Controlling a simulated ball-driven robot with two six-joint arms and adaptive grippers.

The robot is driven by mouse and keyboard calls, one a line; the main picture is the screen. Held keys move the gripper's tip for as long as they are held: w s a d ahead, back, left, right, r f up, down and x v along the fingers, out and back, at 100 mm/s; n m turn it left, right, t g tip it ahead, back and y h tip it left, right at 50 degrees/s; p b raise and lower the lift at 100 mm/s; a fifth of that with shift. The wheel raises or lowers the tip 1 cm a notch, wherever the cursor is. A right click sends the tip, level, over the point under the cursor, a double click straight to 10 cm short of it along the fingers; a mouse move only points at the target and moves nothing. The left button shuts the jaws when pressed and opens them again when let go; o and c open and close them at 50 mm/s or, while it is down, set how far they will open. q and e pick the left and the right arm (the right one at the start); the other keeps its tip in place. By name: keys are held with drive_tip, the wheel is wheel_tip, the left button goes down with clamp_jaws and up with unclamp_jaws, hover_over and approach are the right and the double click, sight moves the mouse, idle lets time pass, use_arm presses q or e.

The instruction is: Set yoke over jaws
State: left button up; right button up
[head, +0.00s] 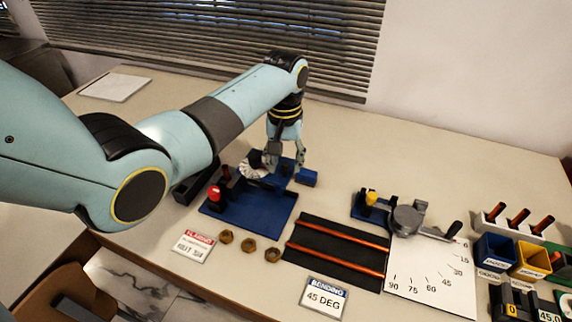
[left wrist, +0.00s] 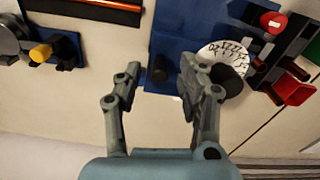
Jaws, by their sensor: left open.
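My left gripper (head: 285,166) is open over the back of the blue flaring rig; it also shows in the left wrist view (left wrist: 157,80). Between its fingers in that view is a dark post (left wrist: 158,72) on blue, with nothing visibly clamped. A white marked dial (head: 250,168) with a dark knob lies beside the fingers, and shows in the left wrist view (left wrist: 215,52). The blue base plate (head: 262,212) carries a red knob (head: 215,192) at its left. The fingers hide part of the rig; I cannot clearly tell yoke from jaws. My right gripper is out of view.
Several brass nuts (head: 249,245) and a "FLARING" card (head: 194,246) lie in front. A black mat (head: 335,254) holds two copper tubes. The bending tool (head: 407,218) and small bins (head: 495,250) stand at right.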

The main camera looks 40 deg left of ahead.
use_arm(q)
drive_tip(key=shift+f, duration=0.9)
drive_tip(key=shift+c, duration=0.5)
drive_tip(key=c, duration=0.4)
clamp_jaws()
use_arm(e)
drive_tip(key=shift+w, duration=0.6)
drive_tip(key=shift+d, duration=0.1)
